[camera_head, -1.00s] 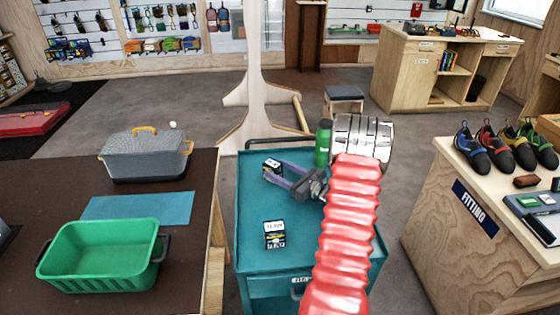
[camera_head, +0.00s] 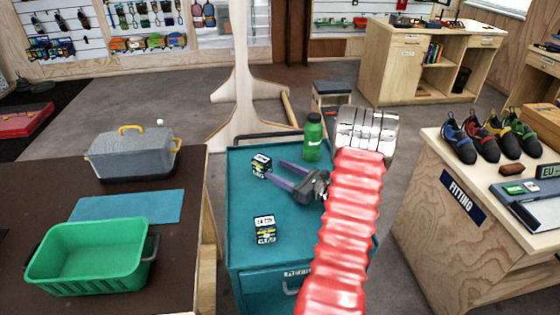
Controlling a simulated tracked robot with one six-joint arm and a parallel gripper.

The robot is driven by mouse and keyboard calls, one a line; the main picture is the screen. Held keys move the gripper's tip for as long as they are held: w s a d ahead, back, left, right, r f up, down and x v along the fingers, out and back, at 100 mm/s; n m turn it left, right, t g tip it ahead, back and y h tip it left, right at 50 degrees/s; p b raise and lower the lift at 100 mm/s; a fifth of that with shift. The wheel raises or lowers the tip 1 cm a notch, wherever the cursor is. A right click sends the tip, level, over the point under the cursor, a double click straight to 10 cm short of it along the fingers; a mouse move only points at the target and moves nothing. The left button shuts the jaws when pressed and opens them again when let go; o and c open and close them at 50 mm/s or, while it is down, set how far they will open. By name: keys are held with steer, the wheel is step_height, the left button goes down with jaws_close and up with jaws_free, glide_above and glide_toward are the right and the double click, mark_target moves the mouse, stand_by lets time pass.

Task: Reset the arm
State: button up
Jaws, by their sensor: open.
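My red ribbed arm reaches over the teal cart (camera_head: 247,258) from the lower right. My gripper (camera_head: 274,170), with two purple fingers, is open and points left. No object shows held between its fingers. A small dark and white box (camera_head: 261,165) is just beyond the fingertips in the picture; I cannot tell whether they touch. A second similar box (camera_head: 264,230) stands on the cart top below the gripper. A green bottle (camera_head: 313,140) stands upright at the back of the cart, behind the gripper.
The dark table (camera_head: 45,192) at left bears a green basket (camera_head: 90,258), a blue mat (camera_head: 128,206) and a grey case (camera_head: 133,157). At right, the fitting counter (camera_head: 440,215) bears shoes (camera_head: 458,142). A wooden stand (camera_head: 242,75) and stool (camera_head: 331,92) are behind the cart.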

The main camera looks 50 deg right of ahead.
stand_by(0.3)
steer(key=r+n, duration=0.1)
steer(key=r+n+g+y, duration=0.1)
steer(key=shift+w+r+n+g+y, duration=0.25)
steer(key=shift+w+n+g+y, duration=0.05)
steer(key=shift+w+n, duration=0.1)
steer(key=w+a+r+n+g+y, duration=0.1)
steer(key=a+r+n+g+y, duration=0.35)
steer(key=a, duration=0.95)
steer(key=w+a+r+n+g+y, duration=0.1)
steer(key=a+r+n+g, duration=0.35)
steer(key=a+n, duration=0.6)
steer(key=s+a+r+n+g+h, duration=0.1)
steer(key=s+a+r+n+g, duration=0.1)
steer(key=s+a, duration=0.35)
steer(key=s+a+r+n+g+h, duration=0.1)
steer(key=s+a+n+h, duration=0.15)
steer(key=a, duration=0.65)
steer(key=s+a+r+n+h, duration=0.2)
steer(key=s+a+n, duration=0.1)
steer(key=s+n, duration=0.3)
steer(key=s+a+r+n+t+h, duration=0.1)
steer(key=s+a+r+n+h, duration=0.1)
steer(key=s+n, duration=0.4)
steer(key=shift+a+r+n+h, duration=0.2)
steer(key=shift+a+n+h, duration=0.15)
steer(key=shift+a+h, duration=0.25)
steer(key=shift+s, duration=0.1)
steer(key=shift+c, duration=0.5)
